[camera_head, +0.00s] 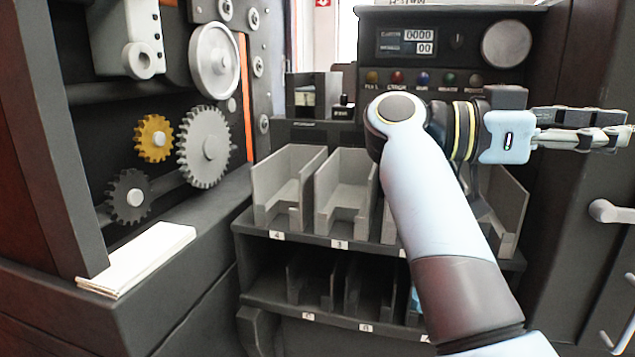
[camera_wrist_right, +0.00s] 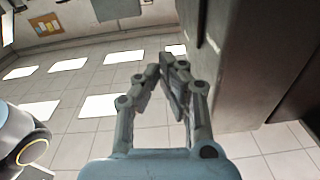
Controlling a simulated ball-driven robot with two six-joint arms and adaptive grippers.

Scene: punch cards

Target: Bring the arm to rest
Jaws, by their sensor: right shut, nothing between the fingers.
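My right arm rises from the lower right of the head view, and its wrist is turned to the right. My right gripper (camera_head: 622,125) points at the right edge of the picture, beside the dark machine. It also shows in the right wrist view (camera_wrist_right: 168,62), where its two fingers meet at the tips with nothing between them. My left gripper is not in view.
Grey card bins (camera_head: 345,190) stand on a dark rack, partly hidden behind my right arm. A control panel (camera_head: 440,45) with dials and coloured buttons is behind. Gears (camera_head: 205,147) and a white card stack (camera_head: 145,257) are at left. Handles (camera_head: 610,211) project at right.

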